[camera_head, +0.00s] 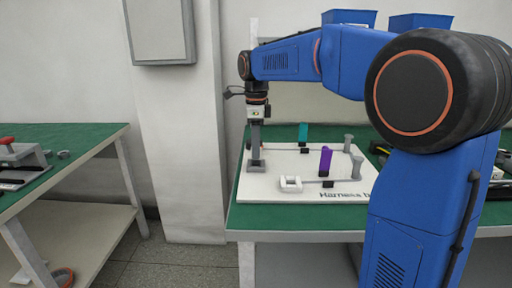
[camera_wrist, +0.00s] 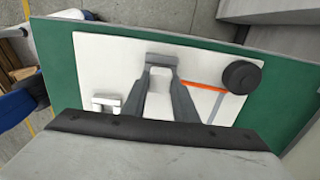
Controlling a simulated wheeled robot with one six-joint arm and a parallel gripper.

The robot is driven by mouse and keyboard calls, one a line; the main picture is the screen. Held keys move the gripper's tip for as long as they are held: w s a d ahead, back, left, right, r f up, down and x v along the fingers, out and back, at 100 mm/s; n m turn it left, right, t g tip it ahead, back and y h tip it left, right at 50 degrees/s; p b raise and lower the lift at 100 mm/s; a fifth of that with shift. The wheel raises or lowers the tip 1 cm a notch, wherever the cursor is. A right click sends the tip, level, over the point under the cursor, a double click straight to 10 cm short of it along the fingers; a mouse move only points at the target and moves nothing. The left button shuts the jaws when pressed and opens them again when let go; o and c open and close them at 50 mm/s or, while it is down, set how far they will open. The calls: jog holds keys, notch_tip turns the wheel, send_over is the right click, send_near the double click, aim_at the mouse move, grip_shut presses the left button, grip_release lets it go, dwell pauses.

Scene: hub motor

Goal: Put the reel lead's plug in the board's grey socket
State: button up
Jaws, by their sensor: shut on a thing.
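The white harness board (camera_head: 330,189) lies on the green table. My gripper (camera_head: 256,160) points straight down over its left part. In the wrist view, my gripper (camera_wrist: 162,70) has its fingers converging at a grey block, which I take for the grey socket (camera_wrist: 162,59). The jaws are shut on the lead's plug, which the fingers mostly hide. I cannot tell whether the plug is inside the socket or just above it. The orange lead (camera_wrist: 205,86) runs from beside the fingers to the dark round reel (camera_wrist: 241,77).
A white socket (camera_head: 291,184) stands near the board's front edge. A purple clip (camera_head: 326,161), a teal clip (camera_head: 303,132) and grey posts (camera_head: 357,166) rise from the board. Another green-topped bench (camera_head: 75,145) stands at left, across a clear floor gap.

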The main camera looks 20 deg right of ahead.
jog(key=shift+f, duration=1.05)
dwell(0.4)
jog(key=o, duration=1.1)
jog(key=shift+o, duration=0.2)
jog(key=shift+r, duration=0.1)
notch_tip(320, 180, up, 17)
jog(key=shift+s+r, duration=0.1)
